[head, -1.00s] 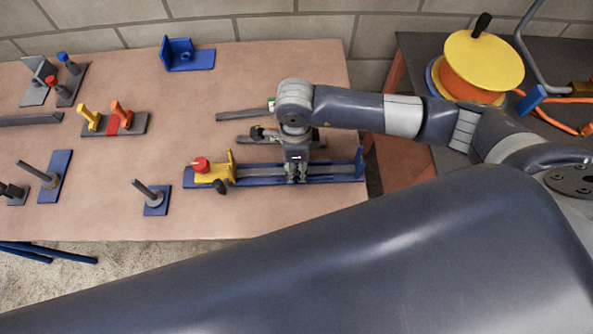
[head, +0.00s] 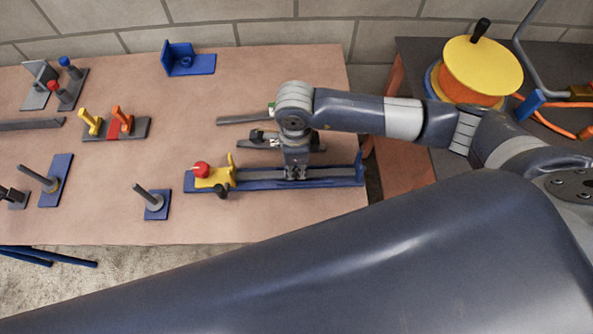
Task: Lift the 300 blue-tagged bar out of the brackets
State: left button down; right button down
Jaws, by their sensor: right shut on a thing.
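A grey bar (head: 335,173) lies lengthwise along a long blue base (head: 250,185) on the table. A yellow block with a red knob (head: 202,170) stands at the base's left end, and a blue upright (head: 359,165) at its right end. My right gripper (head: 297,175) points down over the middle of the base, shut on the grey bar. I cannot make out a blue tag or number on it. Two more bars lie behind, one grey (head: 243,119) and one partly hidden by my arm (head: 258,139). My left gripper is not in view.
To the left stand a blue plate with a peg (head: 156,205), a grey plate with yellow and orange levers (head: 116,128), and other small fixtures. A blue bracket (head: 187,60) is at the back. An orange cable reel (head: 475,65) sits on the dark table at right.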

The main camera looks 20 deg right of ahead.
jog(key=shift+r+p, duration=0.35)
jog(key=shift+r, duration=0.4)
jog(key=shift+r+p, duration=1.35)
jog(key=shift+r, duration=1.05)
